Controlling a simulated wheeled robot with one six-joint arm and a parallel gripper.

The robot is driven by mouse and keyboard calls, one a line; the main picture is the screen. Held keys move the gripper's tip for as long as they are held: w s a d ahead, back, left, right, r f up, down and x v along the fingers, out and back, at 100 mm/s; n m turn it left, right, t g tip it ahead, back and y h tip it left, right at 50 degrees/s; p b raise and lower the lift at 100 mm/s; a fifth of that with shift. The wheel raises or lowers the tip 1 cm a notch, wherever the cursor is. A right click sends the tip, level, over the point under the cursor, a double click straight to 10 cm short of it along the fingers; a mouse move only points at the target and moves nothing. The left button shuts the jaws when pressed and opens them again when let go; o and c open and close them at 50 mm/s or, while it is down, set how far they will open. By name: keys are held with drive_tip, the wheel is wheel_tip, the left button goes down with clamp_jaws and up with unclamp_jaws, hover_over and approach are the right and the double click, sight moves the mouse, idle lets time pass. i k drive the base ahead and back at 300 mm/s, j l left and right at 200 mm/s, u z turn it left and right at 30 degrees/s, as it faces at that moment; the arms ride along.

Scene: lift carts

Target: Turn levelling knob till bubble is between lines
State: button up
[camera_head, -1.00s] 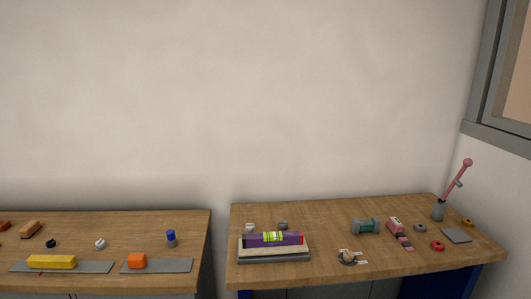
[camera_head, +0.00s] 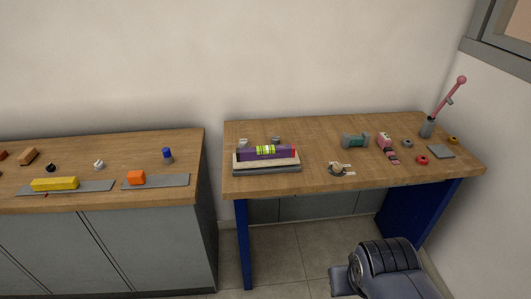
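A purple spirit level (camera_head: 280,154) with a yellow-green vial (camera_head: 265,150) and a red end lies on a pale block over a grey base plate (camera_head: 267,170), on the right-hand workbench. The bubble and its lines are too small to make out. A small round grey-and-tan knob-like part (camera_head: 337,169) with white marked pieces beside it sits to the right of the level, near the bench's front edge; I cannot tell for sure that it is the levelling knob. Part of my dark arm shows at the lower right, well in front of the bench. My gripper is out of view.
The right workbench (camera_head: 310,184) also holds a green spool-like item (camera_head: 355,140), a pink device (camera_head: 385,141), red ring (camera_head: 422,160), grey plate (camera_head: 440,151) and pink lever (camera_head: 448,107). A left cabinet (camera_head: 110,206) bears yellow and orange blocks. Floor between is clear.

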sight(274, 140)
drive_tip(key=i+j, duration=0.1)
drive_tip(key=i, duration=0.4)
drive_tip(key=i+j+z, duration=0.15)
drive_tip(key=i, duration=0.4)
drive_tip(key=i+j, duration=0.1)
drive_tip(key=i, duration=0.4)
